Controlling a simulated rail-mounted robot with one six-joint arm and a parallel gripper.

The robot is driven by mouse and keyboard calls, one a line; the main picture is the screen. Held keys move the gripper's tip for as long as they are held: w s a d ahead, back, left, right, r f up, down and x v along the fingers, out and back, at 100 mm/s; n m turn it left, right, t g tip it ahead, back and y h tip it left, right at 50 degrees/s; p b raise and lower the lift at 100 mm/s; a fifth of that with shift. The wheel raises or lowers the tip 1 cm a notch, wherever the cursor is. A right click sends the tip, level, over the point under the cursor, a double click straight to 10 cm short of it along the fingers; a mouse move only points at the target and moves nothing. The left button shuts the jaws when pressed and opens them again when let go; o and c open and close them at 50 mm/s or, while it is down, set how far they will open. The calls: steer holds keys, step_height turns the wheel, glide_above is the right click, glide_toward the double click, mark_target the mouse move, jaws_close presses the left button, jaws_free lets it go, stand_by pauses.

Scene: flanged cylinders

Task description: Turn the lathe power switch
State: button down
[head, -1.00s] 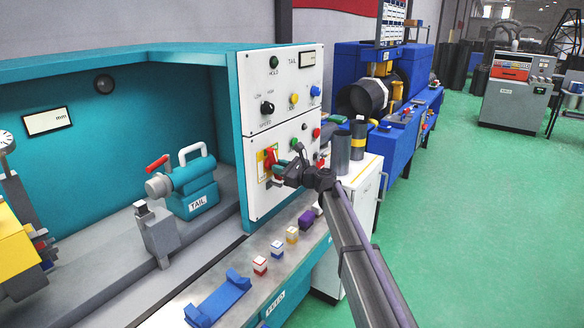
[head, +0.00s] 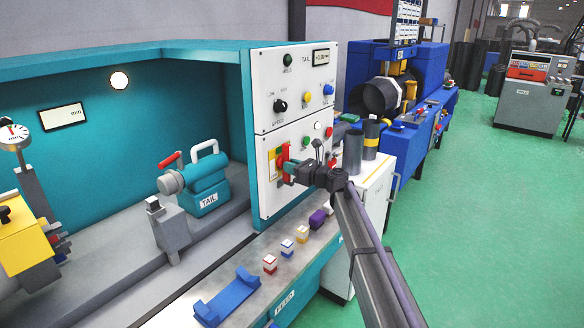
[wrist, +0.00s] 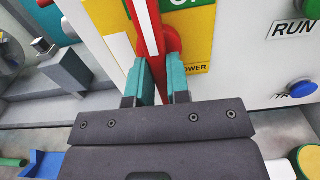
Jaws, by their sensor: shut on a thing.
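The red power switch (head: 284,152) sits on a yellow plate on the lathe's white control panel. In the wrist view its red handle (wrist: 150,28) runs up from a round red hub, beside a green label and the partly covered word "POWER" (wrist: 192,69). My gripper (head: 285,168) is at the switch, with its teal fingers on both sides of the red handle; in the wrist view my gripper (wrist: 161,85) is shut on its lower part. The contact faces are partly hidden. The lathe lamp (head: 119,80) glows and the TAIL display (head: 321,59) shows characters.
The panel carries a black speed knob (head: 280,106) and several coloured buttons. Grey cylinders (head: 354,147) stand on a white cabinet at right. Small blocks and a blue cradle (head: 226,297) line the front ledge.

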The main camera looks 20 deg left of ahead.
steer(key=c, duration=1.1)
jaws_free()
steer(key=v, duration=1.1)
